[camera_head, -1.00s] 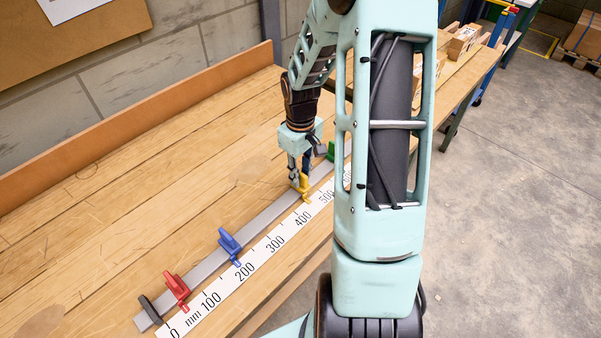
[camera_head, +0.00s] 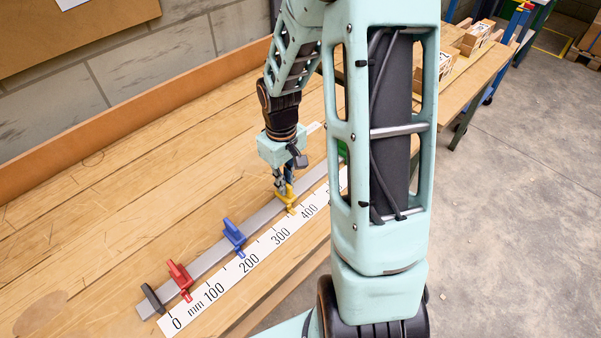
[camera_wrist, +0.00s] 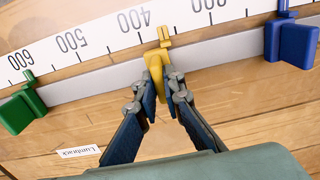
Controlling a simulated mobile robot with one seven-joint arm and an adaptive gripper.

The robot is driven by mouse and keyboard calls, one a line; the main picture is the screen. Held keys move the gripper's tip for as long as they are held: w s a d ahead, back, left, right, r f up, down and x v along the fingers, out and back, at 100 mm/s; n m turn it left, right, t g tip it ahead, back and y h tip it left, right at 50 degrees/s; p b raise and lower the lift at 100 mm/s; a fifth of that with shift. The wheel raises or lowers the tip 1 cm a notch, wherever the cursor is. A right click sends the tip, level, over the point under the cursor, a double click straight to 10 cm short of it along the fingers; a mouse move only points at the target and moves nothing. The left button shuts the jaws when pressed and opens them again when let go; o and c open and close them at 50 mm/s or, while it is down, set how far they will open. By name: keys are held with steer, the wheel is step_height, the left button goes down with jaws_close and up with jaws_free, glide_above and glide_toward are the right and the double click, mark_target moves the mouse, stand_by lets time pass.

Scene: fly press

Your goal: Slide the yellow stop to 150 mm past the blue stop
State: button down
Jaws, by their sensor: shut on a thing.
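The yellow stop (camera_head: 287,197) sits on the grey rail beside the white millimetre scale. In the wrist view the yellow stop (camera_wrist: 155,72) has its pointer between the 300 and 400 marks. My gripper (camera_head: 282,187) is shut on it from above; in the wrist view both fingertips (camera_wrist: 158,92) close on its upright part. The blue stop (camera_head: 234,236) stands on the same rail, nearer the zero end, with its pointer around 200. It also shows at the right of the wrist view (camera_wrist: 292,42), apart from my gripper.
A red stop (camera_head: 179,275) and a dark end piece (camera_head: 152,299) are near zero. A green stop (camera_wrist: 22,108) stands toward the high end, mostly hidden by my arm in the head view. The rail between yellow and blue is clear.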

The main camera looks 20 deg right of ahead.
steer(key=shift+s+a, duration=0.2)
steer(key=shift+a, duration=0.7)
steer(key=c, duration=2)
jaws_free()
steer(key=shift+c, duration=0.2)
step_height(320, 180, up, 12)
